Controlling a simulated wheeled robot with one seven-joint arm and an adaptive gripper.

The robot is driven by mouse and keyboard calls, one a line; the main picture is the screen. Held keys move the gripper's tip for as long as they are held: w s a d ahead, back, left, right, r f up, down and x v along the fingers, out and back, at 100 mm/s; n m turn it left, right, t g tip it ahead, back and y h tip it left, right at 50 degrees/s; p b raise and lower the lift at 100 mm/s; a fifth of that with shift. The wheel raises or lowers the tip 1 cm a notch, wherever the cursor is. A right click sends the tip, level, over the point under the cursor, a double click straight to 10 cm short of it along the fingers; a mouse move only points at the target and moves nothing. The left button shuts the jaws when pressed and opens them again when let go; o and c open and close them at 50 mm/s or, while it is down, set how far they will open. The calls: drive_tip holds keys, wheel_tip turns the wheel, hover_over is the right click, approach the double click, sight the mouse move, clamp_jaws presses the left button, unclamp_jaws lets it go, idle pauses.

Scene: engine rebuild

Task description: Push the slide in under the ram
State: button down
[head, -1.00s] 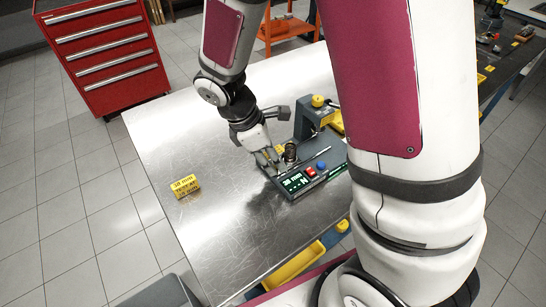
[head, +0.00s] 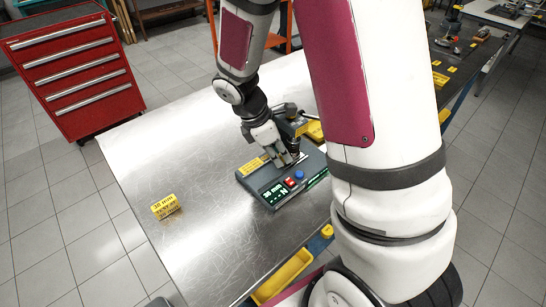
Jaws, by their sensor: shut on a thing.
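A dark grey spring tester (head: 268,190) stands on the steel table, with a lit display, a red button and a blue button on its front. Its post and ram, partly hidden by my gripper and arm, rise at the back right, with a yellow part (head: 315,131) beside them. My gripper (head: 284,163) points down at the top of the tester, close to the post. Its fingers are shut on the slide, which they mostly hide. A small dark spring (head: 295,154) shows just right of the fingers, partly covered. Whether it is fully under the ram I cannot tell.
A yellow sign reading 38 mm (head: 164,206) stands on the steel table (head: 215,245) to the left, with bare table around it. A yellow tray (head: 283,277) hangs at the near edge. A red drawer cabinet (head: 75,75) stands behind.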

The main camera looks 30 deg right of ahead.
drive_tip(key=shift+d, duration=0.2)
drive_tip(key=c, duration=1.6)
unclamp_jaws()
drive_tip(key=shift+d, duration=0.1)
drive_tip(key=shift+r, duration=0.1)
drive_tip(key=v, duration=1.2)
drive_tip(key=s+a+r+m+t+y, duration=0.1)
drive_tip(key=s+r+m+t, duration=0.1)
drive_tip(key=s+m, duration=0.3)
drive_tip(key=s+a+r+m+t+y, duration=0.1)
drive_tip(key=s+a+r+m+t, duration=0.1)
drive_tip(key=s+r+m, duration=0.3)
drive_tip(key=s+a+r+m+t+y, duration=0.2)
drive_tip(key=s+r+m, duration=0.2)
drive_tip(key=s, duration=0.3)
drive_tip(key=shift+s+r+m, duration=0.25)
drive_tip(key=shift+s+m, duration=0.05)
drive_tip(key=shift+m, duration=0.2)
